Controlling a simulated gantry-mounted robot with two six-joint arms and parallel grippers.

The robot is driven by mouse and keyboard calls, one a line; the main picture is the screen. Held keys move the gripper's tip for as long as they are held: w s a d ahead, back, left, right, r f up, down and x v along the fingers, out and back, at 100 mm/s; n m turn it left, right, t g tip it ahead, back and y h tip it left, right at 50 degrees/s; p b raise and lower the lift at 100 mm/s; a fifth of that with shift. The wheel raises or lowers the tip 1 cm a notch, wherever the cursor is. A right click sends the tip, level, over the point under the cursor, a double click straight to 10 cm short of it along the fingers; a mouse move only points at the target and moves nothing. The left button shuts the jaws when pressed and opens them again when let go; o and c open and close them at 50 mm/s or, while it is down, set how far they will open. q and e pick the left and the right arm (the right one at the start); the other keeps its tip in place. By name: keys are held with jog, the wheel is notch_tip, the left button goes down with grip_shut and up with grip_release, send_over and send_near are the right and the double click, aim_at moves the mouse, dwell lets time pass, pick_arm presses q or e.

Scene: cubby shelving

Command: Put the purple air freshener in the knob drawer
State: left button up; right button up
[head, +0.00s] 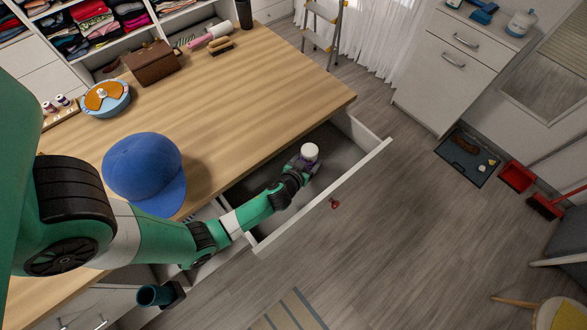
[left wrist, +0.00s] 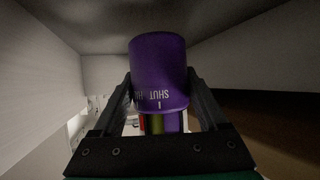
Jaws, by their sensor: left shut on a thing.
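The purple air freshener (left wrist: 158,72) is between the two black fingers of my left gripper (left wrist: 160,100) in the left wrist view, with upside-down lettering on its side. In the head view my left gripper (head: 301,164) is shut on it inside the outline of the open drawer, and a round white end (head: 310,151) shows at the fingertips. The drawer (head: 376,155) is pulled out from under the wooden counter and has a small red knob (head: 335,204) on its front. Whether the air freshener touches the drawer floor cannot be told. My right gripper is not in view.
The wooden counter (head: 240,90) lies beside the drawer. A blue cap (head: 143,170) sits near its edge, close to my left arm. A round blue-rimmed dish (head: 106,98) and a brown box (head: 152,63) are farther back.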

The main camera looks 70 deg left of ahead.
pick_arm(q)
jog(key=s, duration=0.3)
jog(key=s+d, duration=0.1)
jog(key=s, duration=0.2)
jog(key=shift+s+d+p, duration=0.1)
jog(key=shift+d+p, duration=0.05)
jog(key=shift+p, duration=0.2)
jog(key=shift+f+b, duration=1.05)
jog(key=shift+f, duration=0.7)
jog(key=shift+f, duration=0.2)
jog(key=o, duration=1.4)
jog(key=shift+r, duration=0.1)
jog(key=shift+o, duration=0.2)
jog(key=shift+r, duration=0.15)
jog(key=p+v, duration=0.1)
jog(key=v, duration=0.6)
jog(key=shift+s+d+r, duration=0.1)
jog(key=shift+d, duration=0.1)
